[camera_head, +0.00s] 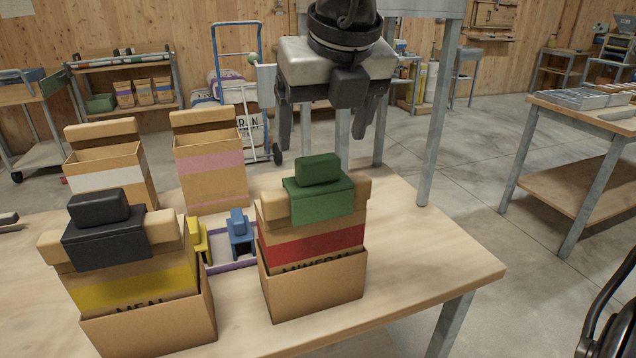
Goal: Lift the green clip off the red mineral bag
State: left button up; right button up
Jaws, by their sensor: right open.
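The red mineral bag (312,246) stands in a cardboard box (315,290) on the near right of the wooden table. The green clip (318,196) sits over the bag's rolled tan top, its block-shaped grip (318,169) standing up. My right gripper (325,125) is open and empty above the clip, fingers pointing down. It appears apart from the clip; how far it is in depth is hard to tell. My left gripper is not in view.
A yellow meal bag (135,290) with a black clip (103,235) stands boxed at left. A purple-rimmed tray (230,265) with yellow and blue clips lies between the bags. The table's right end (430,250) is clear.

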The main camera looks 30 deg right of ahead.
jog(key=x, duration=0.3)
jog(key=shift+s+a+f+p, duration=0.15)
jog(key=shift+f+p, duration=0.15)
jog(key=shift+f, duration=0.2)
jog(key=shift+w+f, duration=0.25)
jog(key=shift+f, duration=0.25)
jog(key=c, duration=1.1)
jog(key=shift+o, duration=0.2)
jog(key=shift+r, duration=0.1)
notch_tip(320, 180, up, 10)
notch_tip(320, 180, up, 5)
jog(key=p, duration=0.4)
send_over(319, 158)
jog(key=shift+s+a, duration=0.1)
jog(key=shift+s, duration=0.05)
